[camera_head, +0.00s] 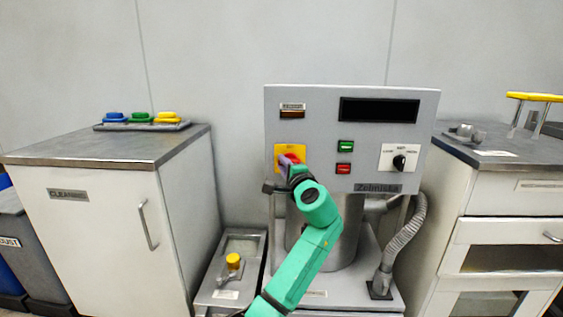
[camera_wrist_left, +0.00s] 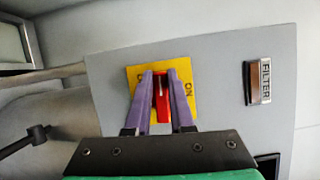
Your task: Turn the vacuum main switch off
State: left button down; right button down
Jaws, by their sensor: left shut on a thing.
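The main switch is a red handle (camera_wrist_left: 163,106) on a yellow plate (camera_wrist_left: 187,70) at the left of the grey control panel (camera_head: 318,125). The plate also shows in the head view (camera_head: 279,150), partly covered by my gripper. My left gripper (camera_head: 291,162) is at the switch. In the left wrist view, its two purple fingers (camera_wrist_left: 161,76) lie on either side of the red handle, shut on it. The letters "ON" show sideways on the plate, right of the fingers. Other lettering is hidden behind the fingers. My right gripper is out of view.
A filter indicator (camera_wrist_left: 258,82) sits on the panel. Green (camera_head: 346,146) and red (camera_head: 344,169) buttons and a black knob (camera_head: 399,162) are to the right. A corrugated hose (camera_head: 405,240) hangs below. Cabinets stand left (camera_head: 100,215) and right (camera_head: 490,190).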

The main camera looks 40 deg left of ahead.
pick_arm(q)
jog(key=shift+w+d+f+n+h, duration=0.1)
jog(key=shift+w+d+n+h, duration=0.1)
jog(key=shift+n+h, duration=0.1)
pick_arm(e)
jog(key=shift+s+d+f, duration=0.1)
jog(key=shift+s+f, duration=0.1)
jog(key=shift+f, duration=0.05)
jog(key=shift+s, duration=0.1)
pick_arm(q)
jog(key=c, duration=0.8)
grip_release()
jog(key=shift+w+d, duration=0.1)
jog(key=shift+w, duration=0.1)
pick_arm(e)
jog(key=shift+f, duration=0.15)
pick_arm(q)
jog(key=shift+s, duration=0.15)
